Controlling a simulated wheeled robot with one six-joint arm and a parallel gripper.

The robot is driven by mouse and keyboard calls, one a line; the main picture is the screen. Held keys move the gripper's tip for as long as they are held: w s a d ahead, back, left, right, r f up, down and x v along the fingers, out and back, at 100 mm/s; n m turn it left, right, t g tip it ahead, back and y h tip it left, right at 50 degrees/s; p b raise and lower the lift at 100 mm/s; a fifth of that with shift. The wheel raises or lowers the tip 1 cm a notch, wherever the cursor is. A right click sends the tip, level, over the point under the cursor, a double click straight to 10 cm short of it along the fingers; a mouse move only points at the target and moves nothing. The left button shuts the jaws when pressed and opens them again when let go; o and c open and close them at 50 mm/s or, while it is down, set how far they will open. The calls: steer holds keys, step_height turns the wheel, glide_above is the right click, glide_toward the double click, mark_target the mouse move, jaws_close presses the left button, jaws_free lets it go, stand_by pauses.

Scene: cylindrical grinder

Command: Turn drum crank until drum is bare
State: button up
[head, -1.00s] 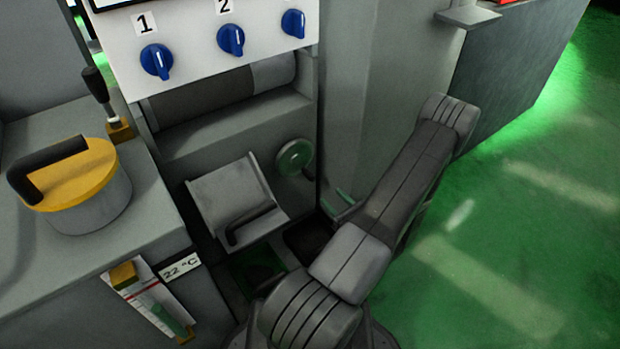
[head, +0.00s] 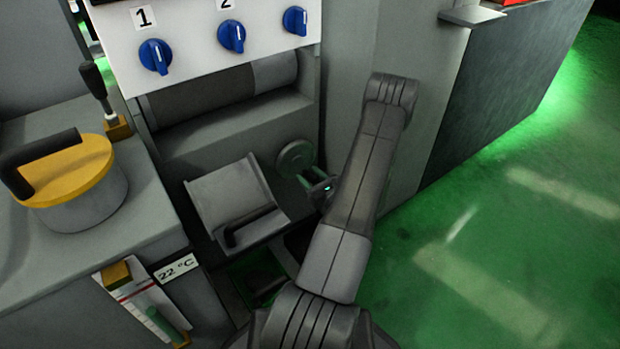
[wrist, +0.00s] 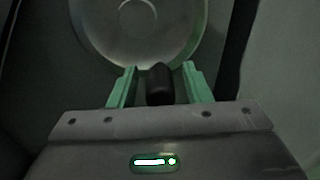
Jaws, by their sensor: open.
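The drum (head: 275,70) lies in the recess under the knob panel. Most of its length looks dark, with a lighter grey section at the right end. The crank (head: 295,156) is a round disc on the machine wall, below and right of the drum. In the wrist view, the crank disc (wrist: 140,30) fills the top, and its dark handle (wrist: 160,84) stands between my fingers. My gripper (wrist: 160,72) is open, with one green finger on each side of the handle and gaps showing. In the head view, my gripper (head: 308,180) is close to the disc; the handle is hidden there.
A tilted grey tray-like flap (head: 230,198) with a dark handle is just left of the crank. Blue knobs (head: 231,37) are above the drum. A yellow-lidded pot (head: 70,185) stands on the left bench. Green floor (head: 490,230) is open at right.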

steer(key=shift+w+a, duration=0.1)
steer(key=shift+w, duration=0.05)
steer(key=shift+c, duration=0.2)
jaws_close()
